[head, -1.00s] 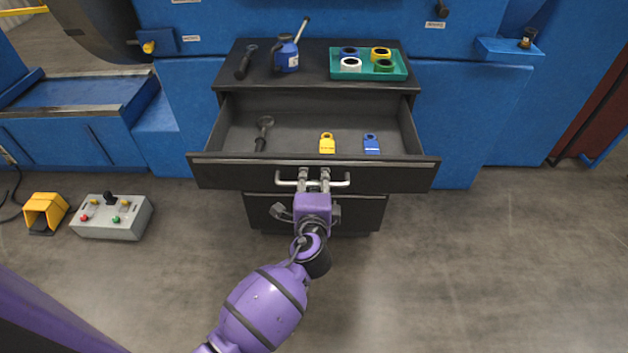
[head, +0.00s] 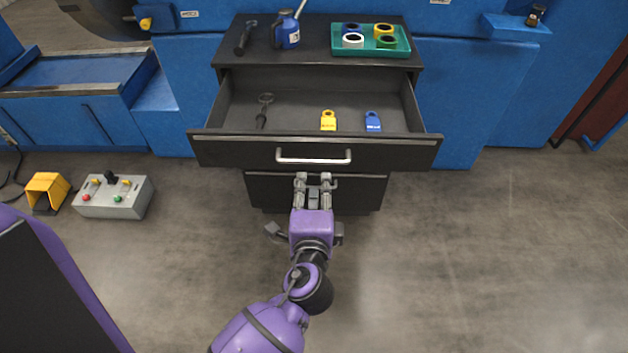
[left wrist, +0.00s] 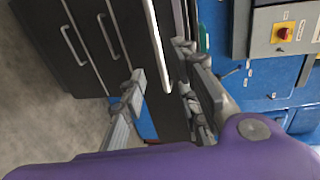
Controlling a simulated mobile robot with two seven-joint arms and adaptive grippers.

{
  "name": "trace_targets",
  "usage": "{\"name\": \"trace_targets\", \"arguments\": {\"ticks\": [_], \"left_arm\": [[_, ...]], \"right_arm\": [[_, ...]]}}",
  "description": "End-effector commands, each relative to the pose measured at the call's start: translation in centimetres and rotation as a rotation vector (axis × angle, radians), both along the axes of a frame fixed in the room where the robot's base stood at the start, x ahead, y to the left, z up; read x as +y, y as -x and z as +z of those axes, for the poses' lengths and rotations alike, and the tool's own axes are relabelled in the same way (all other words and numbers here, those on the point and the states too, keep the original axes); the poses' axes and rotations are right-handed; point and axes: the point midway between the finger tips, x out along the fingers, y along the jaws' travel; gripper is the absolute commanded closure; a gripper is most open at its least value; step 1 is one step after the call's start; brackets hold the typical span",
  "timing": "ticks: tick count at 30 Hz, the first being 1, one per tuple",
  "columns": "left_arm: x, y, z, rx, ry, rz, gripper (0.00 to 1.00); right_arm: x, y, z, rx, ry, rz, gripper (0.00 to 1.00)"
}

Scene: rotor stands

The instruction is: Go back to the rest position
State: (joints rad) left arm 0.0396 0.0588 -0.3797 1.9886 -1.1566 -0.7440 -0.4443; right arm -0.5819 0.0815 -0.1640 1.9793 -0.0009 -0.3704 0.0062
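My left gripper (head: 313,180) is open and empty just in front of the pulled-out top drawer (head: 230,150) of the dark cabinet. It is apart from the drawer's silver handle (head: 313,160), which nothing holds. In the left wrist view the two grey fingers of the gripper (left wrist: 162,75) stand apart, with the bright handle (left wrist: 158,45) beyond and between them. My right gripper is not in view.
The open drawer holds a wrench-like tool (head: 263,108), a yellow tag (head: 328,121) and a blue tag (head: 373,121). A teal tray (head: 402,50) with tape rolls, a blue can (head: 287,32) and a hammer (head: 245,38) stand on top. A control box (head: 115,200) lies left; floor right is clear.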

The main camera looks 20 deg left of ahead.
Motion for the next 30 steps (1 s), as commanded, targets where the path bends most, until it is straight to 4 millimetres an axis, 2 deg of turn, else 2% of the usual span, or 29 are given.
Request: {"name": "trace_targets", "arguments": {"ticks": [17,20,22,23,26,29,30], "left_arm": [[-0.1,0.0,0.0,-0.006,0.018,-0.001,0.71],[-1.4,-0.2,-0.8,-0.007,0.150,-0.029,0.71],[-2.3,-0.1,-2.1,0.011,0.308,-0.047,0.71],[-2.5,0.4,-3.1,0.028,0.390,-0.048,0.71],[-2.4,3.7,-7.2,0.108,0.700,-0.009,0.71],[-1.3,8.8,-11.2,0.183,1.013,0.097,0.71],[-0.6,11.4,-12.7,0.206,1.131,0.157,0.71]], "right_arm": [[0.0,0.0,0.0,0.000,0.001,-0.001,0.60],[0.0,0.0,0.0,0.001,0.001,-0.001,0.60],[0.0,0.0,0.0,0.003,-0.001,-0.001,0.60],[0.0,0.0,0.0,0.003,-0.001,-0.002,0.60],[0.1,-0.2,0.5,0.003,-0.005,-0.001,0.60],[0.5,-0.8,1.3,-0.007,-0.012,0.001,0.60],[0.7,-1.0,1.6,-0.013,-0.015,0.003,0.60]]}}
